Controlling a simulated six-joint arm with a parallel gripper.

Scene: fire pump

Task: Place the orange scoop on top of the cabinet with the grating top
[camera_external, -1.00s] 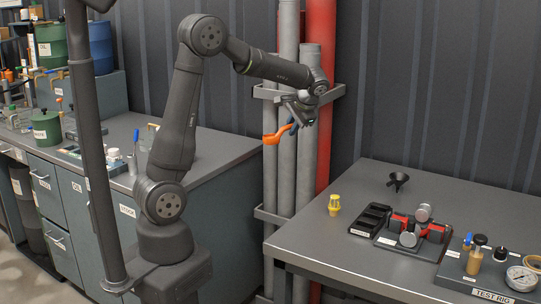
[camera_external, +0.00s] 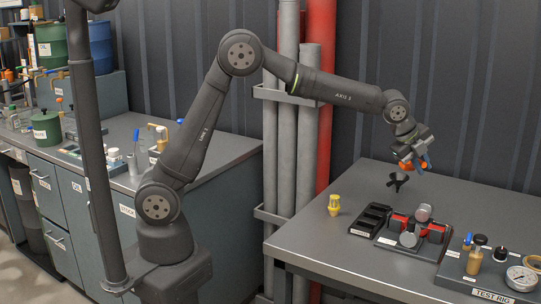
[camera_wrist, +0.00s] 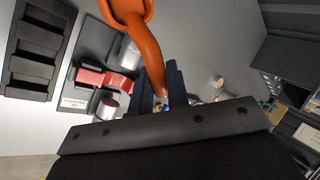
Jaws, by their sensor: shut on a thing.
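The orange scoop (camera_wrist: 145,48) is held by its handle between my gripper's fingers (camera_wrist: 168,98), and its bowl end reaches the top edge of the wrist view. In the external view, my gripper (camera_external: 420,158) is above the far part of the right workbench, with the scoop (camera_external: 405,166) showing partly beside it. I cannot make out a cabinet with a grating top in the external view. A dark box-like unit (camera_wrist: 292,50) shows at the right edge of the wrist view, but I cannot tell whether its top is a grating.
The bench's front-left is clear.

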